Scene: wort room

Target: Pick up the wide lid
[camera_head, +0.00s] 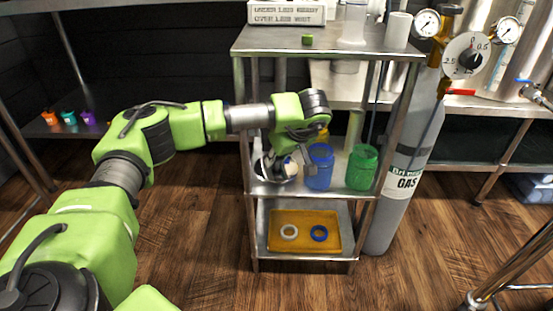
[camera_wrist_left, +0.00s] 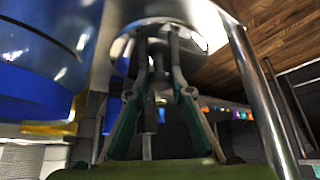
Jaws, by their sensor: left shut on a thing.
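My left gripper (camera_head: 279,156) reaches into the middle shelf of the steel rack, left of a blue jar (camera_head: 319,167). A shiny round metal thing, which I take for the wide lid (camera_head: 288,178), shows at the gripper's fingers and is partly hidden by them. In the left wrist view the fingers of the gripper (camera_wrist_left: 160,42) close in on this shiny lid (camera_wrist_left: 208,28), and the blue jar (camera_wrist_left: 45,55) looms close at the left. Whether the lid touches the shelf I cannot tell. My right gripper is not in view.
A green jar (camera_head: 362,168) stands right of the blue jar. An orange tray (camera_head: 305,246) with a white ring and a blue ring lies on the bottom shelf. A grey gas cylinder (camera_head: 408,165) stands against the rack's right side. Floor left of the rack is clear.

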